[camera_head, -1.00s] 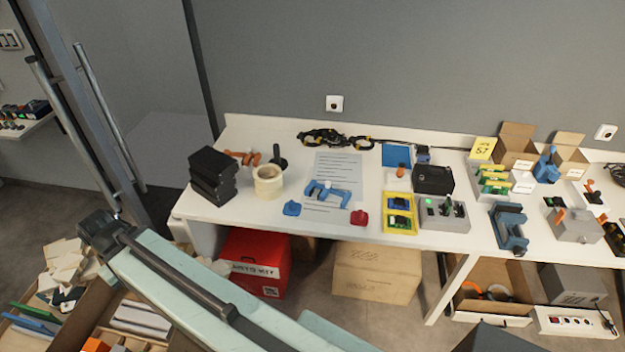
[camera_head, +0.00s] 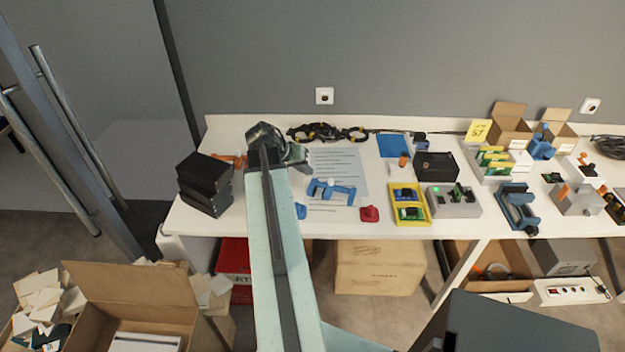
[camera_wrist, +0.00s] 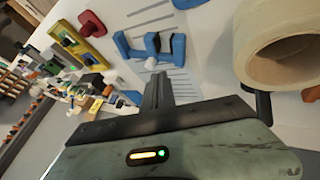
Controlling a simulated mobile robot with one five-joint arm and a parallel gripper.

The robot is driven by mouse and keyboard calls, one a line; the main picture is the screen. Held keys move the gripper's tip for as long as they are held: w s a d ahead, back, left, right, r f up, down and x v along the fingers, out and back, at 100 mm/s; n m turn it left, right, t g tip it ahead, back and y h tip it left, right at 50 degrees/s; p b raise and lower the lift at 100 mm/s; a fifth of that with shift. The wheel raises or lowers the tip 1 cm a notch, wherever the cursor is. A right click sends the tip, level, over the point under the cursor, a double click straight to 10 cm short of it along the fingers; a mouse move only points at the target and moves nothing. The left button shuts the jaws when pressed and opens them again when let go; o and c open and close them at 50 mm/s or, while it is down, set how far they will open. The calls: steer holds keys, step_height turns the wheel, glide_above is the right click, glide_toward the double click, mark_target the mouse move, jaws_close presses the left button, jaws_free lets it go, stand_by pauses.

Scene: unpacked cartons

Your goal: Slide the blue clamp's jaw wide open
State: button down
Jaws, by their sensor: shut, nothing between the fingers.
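The blue clamp (camera_head: 330,191) lies on a printed white sheet (camera_head: 340,162) on the long table, with a small white knob at its top edge. In the wrist view the blue clamp (camera_wrist: 128,47) shows just beyond my fingertips, with the white knob (camera_wrist: 151,63) nearest to them. My gripper (camera_wrist: 158,80) is shut and empty, held above the table and pointing towards the clamp. I see no contact, though the exact gap is hard to tell. In the head view my arm's dark end is over the table left of the clamp; the fingertips are not clear there.
A big tape roll (camera_wrist: 280,45) stands close right of my gripper in the wrist view. A red piece (camera_head: 369,214) and yellow tray (camera_head: 408,203) lie right of the clamp. Black boxes (camera_head: 205,183) are stacked at left. Another blue clamp-like tool (camera_head: 518,208) sits farther right.

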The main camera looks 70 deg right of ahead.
steer(key=b, duration=0.8)
glide_toward(327, 184)
steer(key=x, duration=0.5)
steer(key=shift+a, duration=0.1)
steer(key=shift+s, duration=0.1)
steer(key=shift+a, duration=0.1)
